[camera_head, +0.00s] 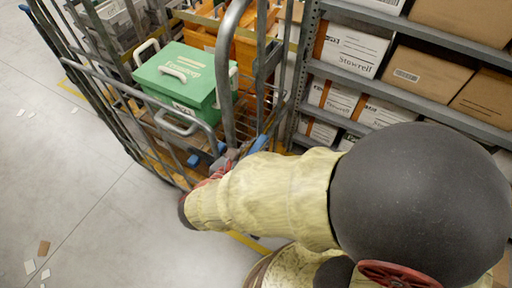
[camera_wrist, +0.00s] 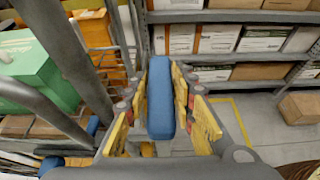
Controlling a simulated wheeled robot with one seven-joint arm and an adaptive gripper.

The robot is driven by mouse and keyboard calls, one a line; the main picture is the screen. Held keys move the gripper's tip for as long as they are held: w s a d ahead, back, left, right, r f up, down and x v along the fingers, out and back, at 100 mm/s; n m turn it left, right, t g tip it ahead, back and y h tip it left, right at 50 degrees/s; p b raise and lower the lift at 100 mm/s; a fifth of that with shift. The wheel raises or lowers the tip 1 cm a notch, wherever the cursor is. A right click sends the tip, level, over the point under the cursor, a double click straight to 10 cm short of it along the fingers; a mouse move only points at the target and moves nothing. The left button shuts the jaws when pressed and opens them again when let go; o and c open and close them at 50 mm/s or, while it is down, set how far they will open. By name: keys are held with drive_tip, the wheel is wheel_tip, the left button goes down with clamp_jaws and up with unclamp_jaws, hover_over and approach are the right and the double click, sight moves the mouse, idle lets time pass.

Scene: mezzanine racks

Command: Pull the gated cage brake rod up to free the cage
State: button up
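A blue grip on a rod (camera_wrist: 160,97) stands between the two yellow-padded fingers of my gripper (camera_wrist: 161,105) in the wrist view. The pads lie close along both sides of it. I cannot tell whether they press on it. In the head view my gripper (camera_head: 222,165) is at the near right corner of the cage (camera_head: 103,77), largely hidden by my own wrist and forearm. A bit of blue shows just beyond it. The cage is a grey tubular frame on the floor, and its lower right part is hidden by my arm.
A green box (camera_head: 178,78) with a white handle and orange crates (camera_head: 245,50) are inside the cage. Shelving (camera_head: 395,88) with cartons stands at the right and back. A carton (camera_wrist: 300,108) lies near the shelving. The grey floor at left is mostly clear, with small scraps.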

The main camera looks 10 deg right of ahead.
clamp_jaws()
idle(0.5)
wheel_tip(320, 180, up, 6)
drive_tip(key=p, duration=0.6)
drive_tip(key=shift+w+r+p, duration=0.1)
drive_tip(key=shift+r+p, duration=0.05)
drive_tip(key=shift+p, duration=0.15)
drive_tip(key=shift+a, duration=0.1)
drive_tip(key=shift+o, duration=0.6)
unclamp_jaws()
drive_tip(key=o, duration=0.4)
drive_tip(key=shift+c, duration=0.2)
